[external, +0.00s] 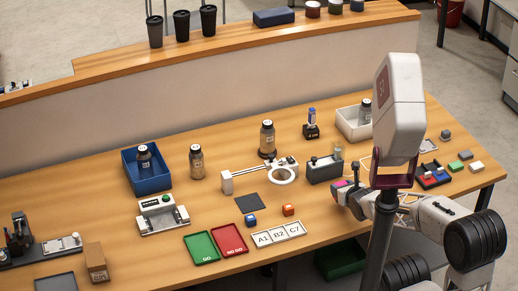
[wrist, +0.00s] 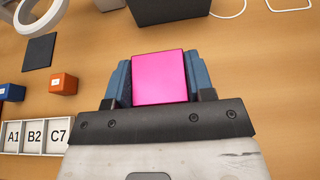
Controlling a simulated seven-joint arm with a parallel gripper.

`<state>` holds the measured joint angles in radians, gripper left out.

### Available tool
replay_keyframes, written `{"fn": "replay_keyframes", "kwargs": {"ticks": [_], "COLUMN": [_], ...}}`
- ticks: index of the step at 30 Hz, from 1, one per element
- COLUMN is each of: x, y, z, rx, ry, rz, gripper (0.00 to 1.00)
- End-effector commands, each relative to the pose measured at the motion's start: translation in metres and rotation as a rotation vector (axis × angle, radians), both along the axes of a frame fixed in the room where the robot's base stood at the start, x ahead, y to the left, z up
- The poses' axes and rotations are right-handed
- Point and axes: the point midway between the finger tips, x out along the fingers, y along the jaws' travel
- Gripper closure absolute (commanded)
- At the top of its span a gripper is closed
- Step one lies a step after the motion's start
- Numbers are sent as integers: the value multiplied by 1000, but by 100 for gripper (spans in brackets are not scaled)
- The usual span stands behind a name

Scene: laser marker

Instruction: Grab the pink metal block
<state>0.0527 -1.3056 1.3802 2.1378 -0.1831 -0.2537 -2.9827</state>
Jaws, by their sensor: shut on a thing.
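The pink metal block (wrist: 158,77) is a bright pink square in the wrist view, between the two blue-grey fingers of my gripper (wrist: 160,82). My gripper is shut on it, with a finger against its left and right sides. In the external view a small part of the pink block (external: 341,184) shows at my gripper (external: 344,188), largely hidden by the fingers. I cannot tell exactly how high the block is above the table.
A dark grey box (external: 324,168) stands just beyond my gripper. The labelled A1 B2 C7 tray (external: 278,236), an orange cube (external: 288,210) and a blue cube (external: 250,220) lie to the left. A parts tray (external: 432,180) with coloured blocks is at the right.

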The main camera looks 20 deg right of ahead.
Motion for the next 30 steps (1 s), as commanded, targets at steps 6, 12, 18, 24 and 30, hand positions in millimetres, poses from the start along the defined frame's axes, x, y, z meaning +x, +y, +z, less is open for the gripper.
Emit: {"fn": "replay_keyframes", "kwargs": {"ticks": [6, 12, 18, 24, 30], "x": [0, 0, 0, 0, 0], "y": [0, 0, 0, 0, 0], "z": [34, 57, 66, 66, 66], "rx": [-1, -1, 0, 0, 0], "ry": [-1, -1, 0, 0, 0], "rz": [0, 0, 0, 0, 0], "gripper": [86, 86, 86, 86, 86]}}
